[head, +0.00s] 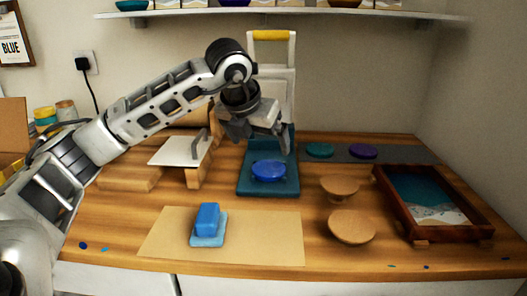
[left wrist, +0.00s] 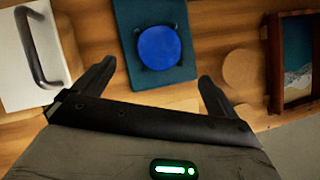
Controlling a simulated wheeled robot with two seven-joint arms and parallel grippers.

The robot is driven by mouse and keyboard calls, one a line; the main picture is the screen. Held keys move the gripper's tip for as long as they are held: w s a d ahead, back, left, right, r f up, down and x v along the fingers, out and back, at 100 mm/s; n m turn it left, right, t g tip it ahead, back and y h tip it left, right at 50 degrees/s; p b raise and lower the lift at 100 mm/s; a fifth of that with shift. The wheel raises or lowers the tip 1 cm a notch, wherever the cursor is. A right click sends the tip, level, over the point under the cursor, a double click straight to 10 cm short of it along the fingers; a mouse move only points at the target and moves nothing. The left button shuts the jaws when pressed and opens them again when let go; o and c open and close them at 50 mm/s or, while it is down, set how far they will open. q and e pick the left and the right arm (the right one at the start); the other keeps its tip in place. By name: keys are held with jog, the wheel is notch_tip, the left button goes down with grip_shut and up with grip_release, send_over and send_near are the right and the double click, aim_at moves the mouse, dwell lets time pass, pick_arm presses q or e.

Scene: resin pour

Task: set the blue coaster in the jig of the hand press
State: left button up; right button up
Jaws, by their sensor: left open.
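The blue coaster (head: 268,170) lies on the dark teal base of the hand press (head: 253,187), at the middle of the table. In the left wrist view the coaster (left wrist: 159,47) sits flat among small dark corner pieces of the jig (left wrist: 181,71). The press has a pale upright frame and a yellow handle (head: 271,35). My left gripper (head: 258,146) is open and empty, above and behind the coaster and apart from it. In the left wrist view its two fingers (left wrist: 155,82) stand wide apart. My right gripper is not in view.
A white lidded board with a handle (head: 181,151) stands left of the press. A blue block (head: 207,218) sits on the brown mat (head: 270,240) in front. Round wooden stands (head: 351,227) and a framed tray (head: 405,217) are right. Teal and purple discs (head: 362,151) lie behind.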

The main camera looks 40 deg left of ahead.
pick_arm(q)
jog(key=v, duration=0.3)
jog(key=shift+w, duration=0.1)
dwell(0.4)
